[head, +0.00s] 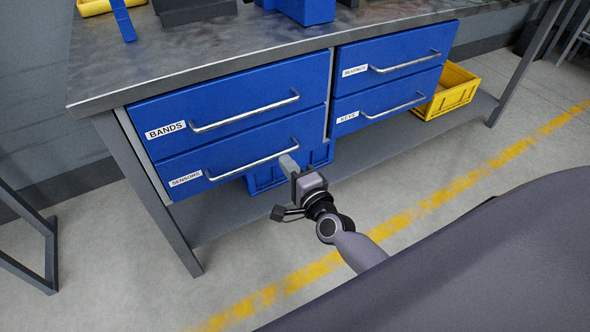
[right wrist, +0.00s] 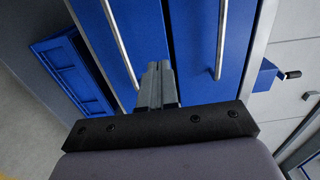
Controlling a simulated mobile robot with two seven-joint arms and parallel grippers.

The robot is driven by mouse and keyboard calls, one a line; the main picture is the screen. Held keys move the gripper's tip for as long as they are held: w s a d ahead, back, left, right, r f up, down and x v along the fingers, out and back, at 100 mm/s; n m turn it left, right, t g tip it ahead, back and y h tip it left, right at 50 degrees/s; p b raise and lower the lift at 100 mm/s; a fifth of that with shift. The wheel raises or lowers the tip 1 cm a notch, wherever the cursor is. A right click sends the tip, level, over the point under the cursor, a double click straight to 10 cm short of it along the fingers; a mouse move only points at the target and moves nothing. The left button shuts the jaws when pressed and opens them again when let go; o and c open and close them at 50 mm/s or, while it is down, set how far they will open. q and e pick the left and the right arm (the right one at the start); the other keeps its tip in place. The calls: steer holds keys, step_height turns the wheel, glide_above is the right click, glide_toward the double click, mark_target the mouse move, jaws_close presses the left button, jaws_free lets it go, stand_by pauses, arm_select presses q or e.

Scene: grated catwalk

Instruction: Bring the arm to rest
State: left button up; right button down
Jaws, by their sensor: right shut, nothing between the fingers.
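My right gripper (head: 290,166) is in front of the lower left drawer, the one labelled SENSORS (head: 240,157), near the right end of its bar handle. It is shut and empty. In the right wrist view the closed fingers (right wrist: 158,75) point at the blue drawer fronts, between two bar handles. I cannot tell whether the fingertips touch the drawer. My right arm (head: 355,245) reaches in from the lower right. My left gripper does not show in either view.
A workbench (head: 200,65) with blue drawers, all looking closed, stands ahead. Below are a blue crate (head: 265,180) and a yellow crate (head: 450,92) on the lower shelf (head: 390,143). The floor in front, with a yellow line (head: 415,212), is clear.

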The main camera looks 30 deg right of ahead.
steer(key=shift+s, duration=1.35)
steer(key=s+a+f+n+g+y, duration=0.15)
steer(key=s+f+n+g, duration=0.25)
steer(key=s+n, duration=0.6)
steer(key=s+a+f+n+g+y, duration=0.1)
steer(key=s+a+f+n+g, duration=0.25)
steer(key=s+n, duration=0.6)
step_height(320, 180, up, 14)
steer(key=s+d+p, duration=0.1)
steer(key=d+p, duration=0.1)
steer(key=p, duration=1.6)
steer(key=shift+s+r+h, duration=0.15)
steer(key=shift+s+h, duration=0.15)
steer(key=shift+h, duration=0.15)
steer(key=shift+n, duration=0.25)
